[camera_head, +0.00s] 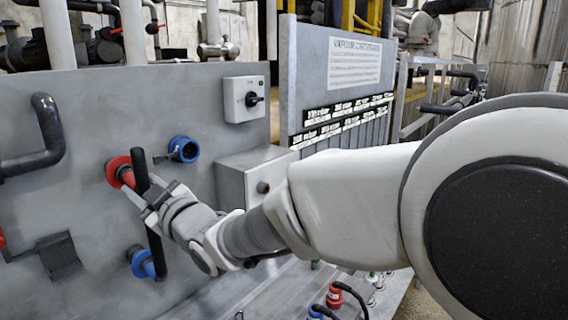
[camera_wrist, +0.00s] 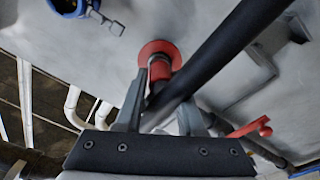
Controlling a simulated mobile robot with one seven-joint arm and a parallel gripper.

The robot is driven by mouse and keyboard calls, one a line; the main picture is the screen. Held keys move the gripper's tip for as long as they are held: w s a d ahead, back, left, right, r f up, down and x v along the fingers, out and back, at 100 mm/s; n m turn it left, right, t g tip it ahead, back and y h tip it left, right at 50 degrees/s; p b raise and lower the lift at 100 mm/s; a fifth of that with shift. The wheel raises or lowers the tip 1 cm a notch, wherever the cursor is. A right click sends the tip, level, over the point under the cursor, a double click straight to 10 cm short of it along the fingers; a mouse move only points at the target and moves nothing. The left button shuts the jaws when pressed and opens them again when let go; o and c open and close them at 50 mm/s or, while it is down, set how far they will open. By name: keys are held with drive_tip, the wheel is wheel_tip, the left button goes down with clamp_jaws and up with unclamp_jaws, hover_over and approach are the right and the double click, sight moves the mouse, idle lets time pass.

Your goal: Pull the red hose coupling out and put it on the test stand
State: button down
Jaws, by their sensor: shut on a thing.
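The red hose coupling (camera_head: 127,177) sits at the round red socket (camera_head: 113,171) on the grey panel, left of centre. My gripper (camera_head: 146,195) is shut on the coupling, close to the panel. In the wrist view the coupling (camera_wrist: 159,72) shows ahead of and between the fingers (camera_wrist: 160,115), up against its red flange. The black hose (camera_head: 141,170) crosses in front of the coupling and hides part of it and of the grip. I cannot tell which surface is the test stand; a low grey surface with red and blue connectors (camera_head: 333,297) is at bottom centre.
A blue socket (camera_head: 183,149) is right of the coupling, and a blue coupling (camera_head: 145,263) is below it. A grey box (camera_head: 250,177) and a switch box (camera_head: 245,99) are on the right. A black bent pipe (camera_head: 48,140) juts out at left.

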drive_tip(key=shift+s+d, duration=0.1)
drive_tip(key=shift+d, duration=0.05)
drive_tip(key=shift+s+d+b, duration=0.1)
drive_tip(key=shift+d+b, duration=0.1)
drive_tip(key=shift+b, duration=0.2)
drive_tip(key=shift+r, duration=0.1)
idle(0.4)
drive_tip(key=shift+s+d, duration=0.25)
drive_tip(key=shift+d, duration=0.1)
drive_tip(key=shift+r+b+v, duration=0.15)
drive_tip(key=shift+b+v, duration=0.15)
drive_tip(key=shift+v, duration=1)
drive_tip(key=shift+r+b+v, duration=0.1)
drive_tip(key=shift+b+v, duration=0.2)
drive_tip(key=shift+v, duration=1)
drive_tip(key=shift+s, duration=0.1)
